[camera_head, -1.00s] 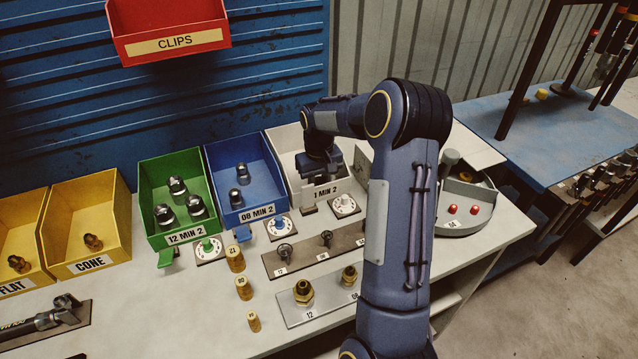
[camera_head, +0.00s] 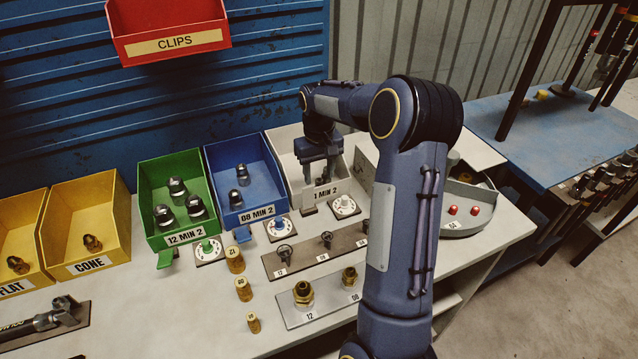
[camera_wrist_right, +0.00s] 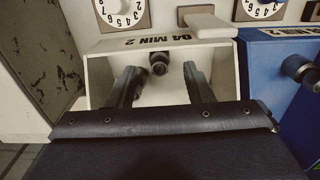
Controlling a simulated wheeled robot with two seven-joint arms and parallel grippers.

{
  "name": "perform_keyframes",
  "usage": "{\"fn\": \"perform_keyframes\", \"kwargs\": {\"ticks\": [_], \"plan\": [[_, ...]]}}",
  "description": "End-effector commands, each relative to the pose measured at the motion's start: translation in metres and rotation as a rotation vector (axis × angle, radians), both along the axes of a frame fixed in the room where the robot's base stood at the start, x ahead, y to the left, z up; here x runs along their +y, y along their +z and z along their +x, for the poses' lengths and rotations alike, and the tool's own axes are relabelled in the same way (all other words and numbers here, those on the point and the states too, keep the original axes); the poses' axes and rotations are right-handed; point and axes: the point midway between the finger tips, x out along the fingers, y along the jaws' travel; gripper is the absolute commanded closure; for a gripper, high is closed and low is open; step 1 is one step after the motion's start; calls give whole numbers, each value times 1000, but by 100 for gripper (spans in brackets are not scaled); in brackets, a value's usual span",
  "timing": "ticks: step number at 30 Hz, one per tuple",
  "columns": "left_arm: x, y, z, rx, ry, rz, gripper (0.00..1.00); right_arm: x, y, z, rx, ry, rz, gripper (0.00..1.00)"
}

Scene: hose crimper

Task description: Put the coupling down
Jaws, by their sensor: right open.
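My right gripper (camera_head: 321,172) is over the white bin (camera_head: 283,150) at the back of the bench, fingers pointing down into it. In the right wrist view the gripper (camera_wrist_right: 160,70) is open, with one finger on each side of a small dark metal coupling (camera_wrist_right: 158,67). The coupling is inside the white bin (camera_wrist_right: 100,78), which is labelled 04 MIN 2 in that view, and a gap shows between it and each finger. In the head view the coupling is hidden by the gripper and bin front. My left gripper is out of view.
The blue bin (camera_head: 226,160) and green bin (camera_head: 150,180) stand left of the white bin, holding metal couplings. In front are dials (camera_head: 345,205), brass pieces (camera_head: 236,260) and a fittings plate (camera_head: 288,312). A grey tray (camera_head: 470,225) is at right.

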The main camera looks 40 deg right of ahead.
Motion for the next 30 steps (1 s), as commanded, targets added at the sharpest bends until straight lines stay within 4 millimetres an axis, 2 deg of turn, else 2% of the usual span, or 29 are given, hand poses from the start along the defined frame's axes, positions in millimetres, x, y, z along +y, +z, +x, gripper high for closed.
{"fn": "perform_keyframes", "kwargs": {"ticks": [3,9,16,19,23,27,30], "plan": [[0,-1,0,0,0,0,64,0,28,1,-5,0,-3,53],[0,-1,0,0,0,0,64,0,61,1,-3,1,-2,53],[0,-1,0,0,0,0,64,0,73,0,0,1,0,53],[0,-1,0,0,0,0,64,7,80,-6,-17,8,7,53],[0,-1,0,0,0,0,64,35,100,-30,-84,33,37,53],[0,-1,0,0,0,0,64,85,121,-77,-197,73,94,53],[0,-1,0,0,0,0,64,121,125,-116,-278,99,137,53]]}}
